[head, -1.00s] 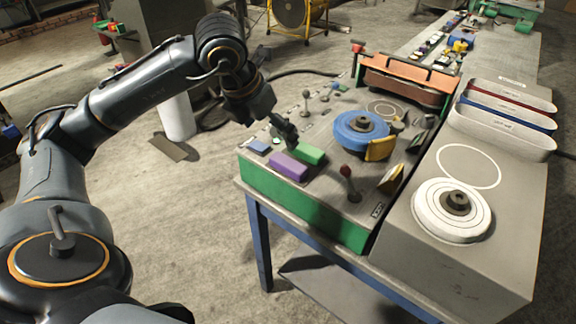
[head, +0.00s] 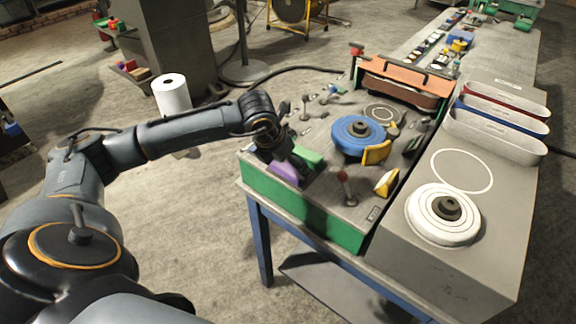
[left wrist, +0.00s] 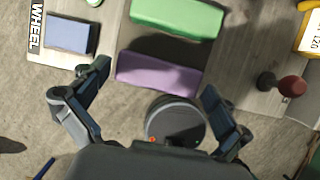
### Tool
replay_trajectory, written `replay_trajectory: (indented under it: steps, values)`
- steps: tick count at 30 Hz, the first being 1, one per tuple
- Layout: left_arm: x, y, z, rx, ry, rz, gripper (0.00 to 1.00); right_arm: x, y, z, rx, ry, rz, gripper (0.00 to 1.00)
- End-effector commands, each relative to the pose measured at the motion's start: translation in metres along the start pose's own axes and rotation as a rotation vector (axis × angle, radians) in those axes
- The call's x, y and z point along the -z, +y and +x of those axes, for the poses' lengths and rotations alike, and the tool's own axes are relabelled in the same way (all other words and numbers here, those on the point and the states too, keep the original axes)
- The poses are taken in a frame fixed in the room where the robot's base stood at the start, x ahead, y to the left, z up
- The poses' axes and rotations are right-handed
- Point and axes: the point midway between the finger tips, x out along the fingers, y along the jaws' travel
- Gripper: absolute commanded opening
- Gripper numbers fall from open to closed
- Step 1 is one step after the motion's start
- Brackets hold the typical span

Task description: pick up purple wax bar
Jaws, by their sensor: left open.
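The purple wax bar (head: 284,173) lies on the grey top of the green-sided bench, near its front left edge. In the left wrist view the purple bar (left wrist: 159,73) lies ahead, between and beyond the two open fingers. My left gripper (head: 290,165) is over the bar in the head view and hides part of it. In the wrist view the left gripper (left wrist: 155,100) is open with nothing between its fingertips. The green bar (head: 307,155) lies just behind the purple one, and in the wrist view the green bar (left wrist: 178,15) is also close by. My right gripper is out of view.
A blue-grey block (left wrist: 69,34) lies beside the purple bar by a "WHEEL" label. A red-knobbed lever (head: 343,178) stands to the right. A blue wheel (head: 358,131), a yellow piece (head: 386,183) and a white wheel (head: 432,222) are farther right.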

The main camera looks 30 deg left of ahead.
Motion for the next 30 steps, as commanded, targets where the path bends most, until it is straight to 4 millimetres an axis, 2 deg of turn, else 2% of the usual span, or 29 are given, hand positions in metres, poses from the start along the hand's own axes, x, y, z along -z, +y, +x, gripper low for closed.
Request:
replay_trajectory:
  steps: [7,8,13,23,30]
  values:
    - [0.000,0.000,0.003,0.000,-0.002,0.001,1.00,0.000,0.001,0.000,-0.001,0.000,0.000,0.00]
    - [0.000,0.000,0.003,0.000,-0.001,0.001,0.96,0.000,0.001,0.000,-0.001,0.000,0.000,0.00]
    - [0.000,0.000,0.003,0.000,-0.001,0.001,0.62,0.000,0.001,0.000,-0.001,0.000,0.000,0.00]
    - [-0.001,0.000,0.001,0.000,-0.003,0.000,0.62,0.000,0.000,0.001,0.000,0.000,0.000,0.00]
    - [-0.011,0.000,-0.021,0.001,-0.007,0.001,0.62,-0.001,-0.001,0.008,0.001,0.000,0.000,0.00]
